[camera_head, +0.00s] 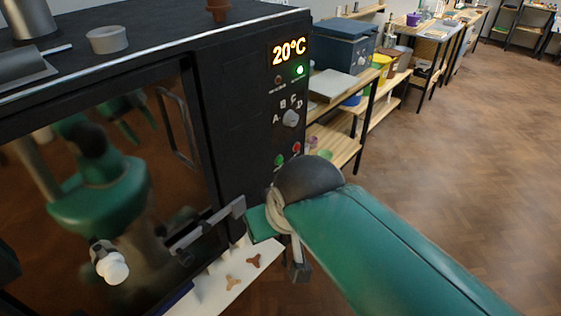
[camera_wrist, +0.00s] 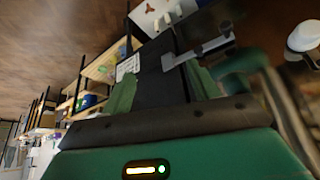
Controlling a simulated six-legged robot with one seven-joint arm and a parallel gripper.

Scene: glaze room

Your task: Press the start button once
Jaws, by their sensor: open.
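The black kiln (camera_head: 235,100) fills the left of the head view. Its control panel has a lit 20°C display, a lit green lamp and a dial (camera_head: 291,118) lettered A to D. Low on the panel are a green button (camera_head: 279,160) and a red button (camera_head: 296,148), side by side. Their labels are too small to read. My gripper (camera_head: 270,235) is below the buttons, close to the kiln's lower right corner and apart from the buttons. In the wrist view, the green fingers of my gripper (camera_wrist: 160,85) stand apart with nothing held.
A metal latch (camera_head: 210,225) and a white knob (camera_head: 110,268) stick out from the kiln front, left of my gripper. A white board (camera_head: 218,292) with small brown tripods lies below. Wooden shelves (camera_head: 335,140) stand behind. The floor at right is clear.

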